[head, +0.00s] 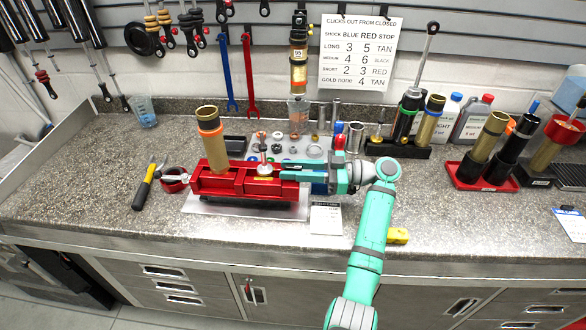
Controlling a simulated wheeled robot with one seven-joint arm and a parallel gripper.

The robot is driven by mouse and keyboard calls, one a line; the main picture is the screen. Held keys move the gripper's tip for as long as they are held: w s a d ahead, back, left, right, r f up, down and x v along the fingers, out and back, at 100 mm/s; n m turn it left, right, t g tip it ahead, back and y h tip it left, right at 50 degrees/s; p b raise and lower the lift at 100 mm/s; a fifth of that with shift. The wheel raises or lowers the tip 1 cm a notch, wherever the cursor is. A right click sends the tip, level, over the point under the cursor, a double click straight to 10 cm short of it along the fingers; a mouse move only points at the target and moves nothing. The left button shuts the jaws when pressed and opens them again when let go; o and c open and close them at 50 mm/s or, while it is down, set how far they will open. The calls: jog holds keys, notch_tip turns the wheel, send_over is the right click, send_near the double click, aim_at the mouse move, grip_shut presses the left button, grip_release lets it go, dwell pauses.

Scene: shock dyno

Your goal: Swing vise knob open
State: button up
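The red vise (230,184) sits on a pale plate on the bench. A gold and brown cylinder (211,142) stands upright at its left part. A small rod with a white and red round base (263,166) stands at the vise's middle. A silver lever-like piece (186,178) shows at the vise's left end; I cannot tell whether it is the knob. My gripper (285,172) reaches in from the right, its teal fingers pointing left at the vise's right end. Whether they touch the vise, or hold anything, cannot be made out. My gripper hides part of that end.
A yellow and black hammer-like tool (147,186) and a dark red ring (173,180) lie left of the vise. A grey parts mat (236,144) lies behind. A printed card (325,218) and a yellow block (398,236) are near the front edge. Shock bodies stand at right.

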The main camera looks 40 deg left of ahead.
jog(key=shift+w+d+r, duration=0.1)
jog(key=shift+w+d, duration=0.15)
jog(key=shift+d, duration=0.1)
jog(key=v, duration=1)
dwell(0.3)
